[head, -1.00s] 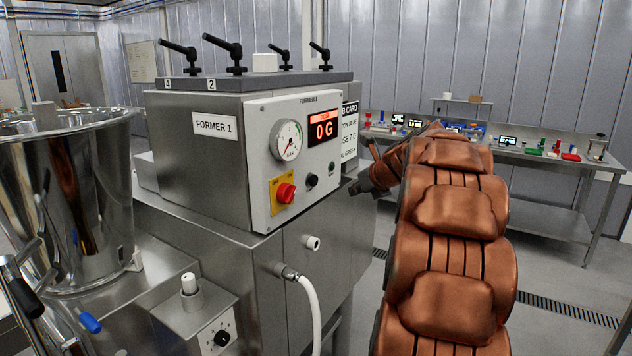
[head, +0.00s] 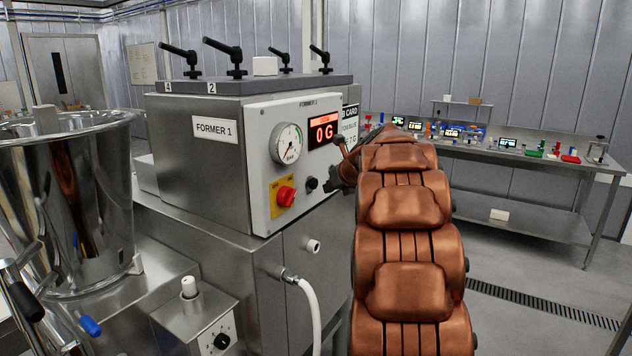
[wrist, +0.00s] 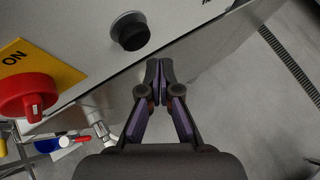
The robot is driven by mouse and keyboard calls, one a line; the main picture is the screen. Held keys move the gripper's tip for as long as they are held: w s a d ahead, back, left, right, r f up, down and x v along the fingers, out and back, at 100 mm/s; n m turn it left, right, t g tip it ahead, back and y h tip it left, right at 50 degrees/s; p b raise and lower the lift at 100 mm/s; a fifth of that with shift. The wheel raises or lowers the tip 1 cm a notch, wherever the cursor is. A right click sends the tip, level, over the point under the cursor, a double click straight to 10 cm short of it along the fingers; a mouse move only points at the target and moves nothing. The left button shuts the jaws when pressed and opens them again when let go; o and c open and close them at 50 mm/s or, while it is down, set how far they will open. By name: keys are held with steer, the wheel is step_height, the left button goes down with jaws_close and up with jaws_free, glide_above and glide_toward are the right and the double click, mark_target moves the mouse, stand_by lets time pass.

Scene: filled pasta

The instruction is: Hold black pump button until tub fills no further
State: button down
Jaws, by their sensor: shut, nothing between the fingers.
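The black round button (head: 312,184) is on the front panel of FORMER 1, right of the red knob on its yellow ON plate. In the wrist view the black button (wrist: 130,32) stands out from the panel, up and left of my fingertips. My gripper (wrist: 160,66) is shut and empty, its two fingers together. It is apart from the button, off to its right and over the panel's lower edge. In the head view my arm hides most of the gripper. I cannot make out the tub in either view.
The red knob (head: 286,196) sits close left of the button and also shows in the wrist view (wrist: 28,96). The display (head: 323,132) reads 0 G. A white hose (head: 308,315) hangs below the panel. A bench (head: 520,160) with small items stands at the back right.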

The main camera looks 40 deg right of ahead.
mark_target(314, 183)
steer(key=shift+w+a, duration=0.2)
steer(key=shift+w, duration=0.3)
stand_by(1.0)
steer(key=shift+w+r+p, duration=0.15)
steer(key=shift+w+p, duration=0.15)
steer(key=shift+p, duration=0.65)
steer(key=shift+w+a, duration=0.1)
steer(key=shift+w+a+p, duration=0.1)
steer(key=shift+w+p, duration=0.3)
steer(key=shift+p, duration=0.35)
stand_by(4.7)
